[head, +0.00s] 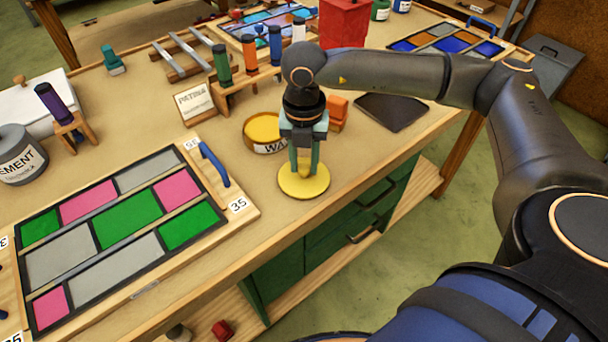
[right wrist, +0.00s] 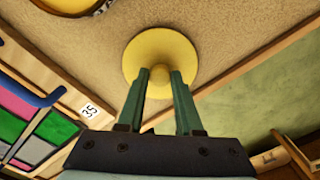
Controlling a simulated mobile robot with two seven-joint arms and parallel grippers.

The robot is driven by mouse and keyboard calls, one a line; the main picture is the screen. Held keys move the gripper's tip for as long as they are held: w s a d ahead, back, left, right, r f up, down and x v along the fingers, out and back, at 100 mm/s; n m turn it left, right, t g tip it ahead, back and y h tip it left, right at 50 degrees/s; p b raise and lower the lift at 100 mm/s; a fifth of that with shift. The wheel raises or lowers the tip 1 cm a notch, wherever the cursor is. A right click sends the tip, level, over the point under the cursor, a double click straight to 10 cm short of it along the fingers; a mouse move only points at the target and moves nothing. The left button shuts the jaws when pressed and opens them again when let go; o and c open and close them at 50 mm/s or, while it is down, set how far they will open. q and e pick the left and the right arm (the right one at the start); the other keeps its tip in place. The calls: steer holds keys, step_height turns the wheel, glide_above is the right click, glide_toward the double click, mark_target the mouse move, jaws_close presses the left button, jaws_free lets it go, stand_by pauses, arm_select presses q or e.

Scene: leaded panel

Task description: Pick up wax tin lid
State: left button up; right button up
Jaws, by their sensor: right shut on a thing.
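The wax tin lid (head: 304,184) is a round yellow disc with a knob, close to the front edge of the workbench. My right gripper (head: 304,172) points down over it with its green fingers shut on the knob. In the right wrist view the lid (right wrist: 160,45) sits just beyond the fingertips (right wrist: 159,74), which close around its knob. I cannot tell whether the lid touches the bench. The wax tin (head: 262,132) stands open just behind and left of the lid, showing a yellow top; my gripper partly covers its label. My left gripper is not in view.
A leaded panel (head: 125,222) with pink, green and grey panes lies left, with a blue handle (head: 214,164). An orange block (head: 338,112) and a dark flat plate (head: 391,112) lie right of the tin. A patina card (head: 194,101) and coloured bottles stand behind.

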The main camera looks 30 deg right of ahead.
jaws_close()
